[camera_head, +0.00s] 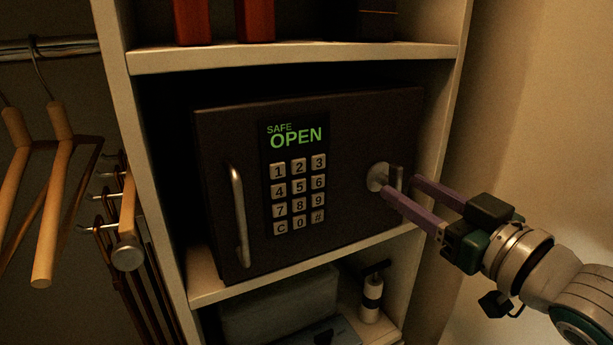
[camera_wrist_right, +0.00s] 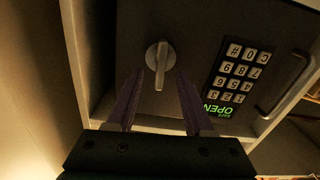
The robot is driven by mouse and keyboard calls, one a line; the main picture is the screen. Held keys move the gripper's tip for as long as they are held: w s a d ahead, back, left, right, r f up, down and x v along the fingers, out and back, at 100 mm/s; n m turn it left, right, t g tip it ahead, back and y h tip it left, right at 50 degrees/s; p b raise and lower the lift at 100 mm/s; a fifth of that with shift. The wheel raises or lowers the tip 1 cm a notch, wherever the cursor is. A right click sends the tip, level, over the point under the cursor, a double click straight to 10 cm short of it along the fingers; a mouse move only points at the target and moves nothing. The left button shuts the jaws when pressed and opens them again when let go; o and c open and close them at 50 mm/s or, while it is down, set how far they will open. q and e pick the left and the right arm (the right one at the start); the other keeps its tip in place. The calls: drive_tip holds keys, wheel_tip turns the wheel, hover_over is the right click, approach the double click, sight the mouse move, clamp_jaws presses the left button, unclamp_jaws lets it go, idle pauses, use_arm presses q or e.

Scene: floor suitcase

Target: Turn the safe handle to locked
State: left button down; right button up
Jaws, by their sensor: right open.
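A dark safe (camera_head: 345,120) stands on a shelf, its door shut flush as far as I can see. Its green display (camera_head: 297,136) reads "SAFE OPEN" above a number keypad (camera_head: 298,194). A round silver knob with a lever handle (camera_head: 378,176) sits on the right side of the door. My right gripper (camera_head: 400,186) is open, its purple fingers reaching to the handle. In the right wrist view the handle (camera_wrist_right: 160,66) lies ahead between the two fingertips (camera_wrist_right: 160,80); whether they touch it I cannot tell. My left gripper is not in view.
A vertical silver pull bar (camera_head: 238,215) is on the door's left. Cabinet side walls and shelves (camera_head: 300,50) frame the safe closely. Wooden hangers (camera_head: 50,190) hang at the left. A box (camera_head: 280,305) and a bottle (camera_head: 371,298) stand below.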

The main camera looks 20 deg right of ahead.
drive_tip(key=shift+w+a, duration=0.1)
drive_tip(key=shift+w, duration=0.9)
clamp_jaws()
